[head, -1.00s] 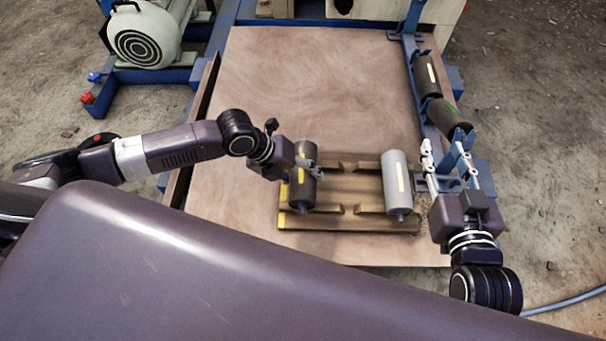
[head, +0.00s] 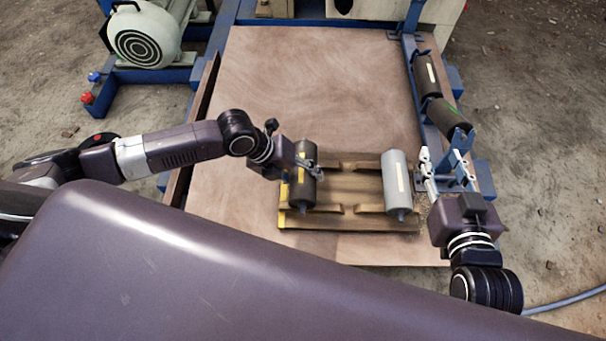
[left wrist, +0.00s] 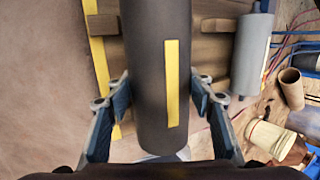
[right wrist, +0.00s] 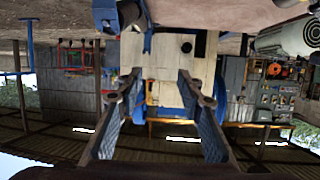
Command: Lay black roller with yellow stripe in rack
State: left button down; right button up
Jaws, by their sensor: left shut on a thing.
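The black roller with yellow stripe (head: 304,193) is held in my left gripper (head: 308,168), over the left, yellow-edged end of the wooden rack (head: 345,209). In the left wrist view the roller (left wrist: 150,70) lies between the two fingers, its yellow stripe facing the camera. I cannot tell whether it touches the rack's notches. A grey roller with a pale stripe (head: 396,180) lies across the right end of the rack. My right gripper (head: 440,165) is empty and open beside the blue frame; its spread fingers show in the right wrist view (right wrist: 160,85).
A blue frame (head: 408,75) on the right carries black rollers, one with a white stripe (head: 426,75) and one with a green mark (head: 445,119). A motor (head: 143,35) stands at upper left. The brown board (head: 300,80) behind the rack is clear.

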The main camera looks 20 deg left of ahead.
pick_arm(q)
jog(key=shift+w, duration=0.1)
pick_arm(e)
jog(key=shift+r, duration=0.15)
pick_arm(q)
jog(key=shift+d+f, duration=0.1)
jog(key=shift+f, duration=0.15)
pick_arm(e)
jog(key=shift+w+a+r+t, duration=0.15)
jog(key=shift+r+t, duration=0.1)
jog(key=shift+r, duration=0.15)
jog(key=shift+w+a+r+t, duration=0.1)
jog(key=shift+w+r+t, duration=0.05)
jog(key=shift+r+t, duration=0.15)
jog(key=shift+r+y, duration=0.15)
jog(key=shift+y, duration=0.15)
pick_arm(q)
jog(key=shift+f, duration=0.1)
pick_arm(e)
jog(key=shift+w+r, duration=0.1)
jog(key=shift+r, duration=0.1)
jog(key=shift+r+t, duration=0.15)
jog(key=shift+t, duration=0.1)
pick_arm(q)
jog(key=shift+f+b, duration=0.15)
jog(key=shift+b, duration=0.15)
pick_arm(e)
jog(key=shift+w+a+r, duration=0.1)
jog(key=shift+r, duration=0.15)
jog(key=shift+r, duration=0.1)
